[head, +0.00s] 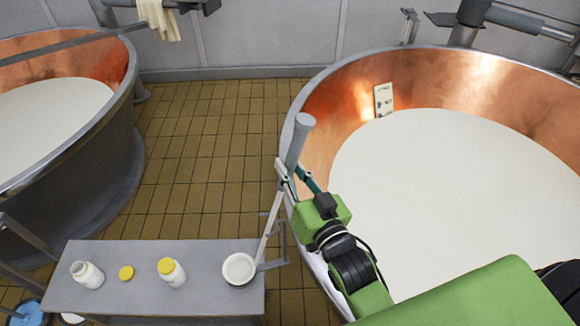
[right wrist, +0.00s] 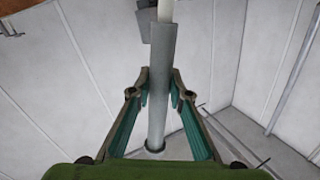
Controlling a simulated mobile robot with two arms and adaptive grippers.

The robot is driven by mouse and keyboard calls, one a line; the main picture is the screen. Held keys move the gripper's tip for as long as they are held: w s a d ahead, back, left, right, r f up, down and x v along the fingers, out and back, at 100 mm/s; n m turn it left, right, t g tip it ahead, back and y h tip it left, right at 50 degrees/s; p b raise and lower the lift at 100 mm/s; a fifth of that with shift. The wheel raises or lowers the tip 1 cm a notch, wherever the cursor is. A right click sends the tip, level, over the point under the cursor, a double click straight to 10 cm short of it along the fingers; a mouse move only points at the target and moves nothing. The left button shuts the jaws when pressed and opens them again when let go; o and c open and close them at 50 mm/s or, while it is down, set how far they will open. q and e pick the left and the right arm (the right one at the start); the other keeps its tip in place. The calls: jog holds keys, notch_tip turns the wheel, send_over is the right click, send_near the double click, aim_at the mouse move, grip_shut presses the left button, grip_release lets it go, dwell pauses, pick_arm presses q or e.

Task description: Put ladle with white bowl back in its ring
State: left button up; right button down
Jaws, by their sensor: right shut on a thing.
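The ladle has a white bowl (head: 239,269), a pale shaft and a thick grey grip (head: 299,139). It slants, with its bowl low over the right end of the grey table and its grip up by the right vat's rim. My right gripper (head: 291,174) is shut on the ladle's handle below the top of the grip. In the right wrist view the handle (right wrist: 160,55) runs between the two fingers (right wrist: 159,88). A grey metal bracket (head: 282,242) stands at the table's right end, beside the shaft. I cannot tell whether the shaft passes through a ring there. My left gripper is out of view.
The grey table (head: 210,297) bears a white open jar (head: 88,275), a yellow lid (head: 126,273) and a yellow-capped jar (head: 171,272). The right copper vat (head: 335,105) holds white liquid, as does the left vat (head: 125,125). Tiled floor (head: 205,150) lies free between them.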

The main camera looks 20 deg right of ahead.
jog(key=shift+p, duration=0.35)
dwell(0.4)
jog(key=c, duration=1.8)
grip_release()
jog(key=shift+f, duration=0.1)
jog(key=s, duration=0.4)
jog(key=s+d, duration=0.1)
jog(key=s, duration=0.7)
jog(key=shift+d, duration=0.2)
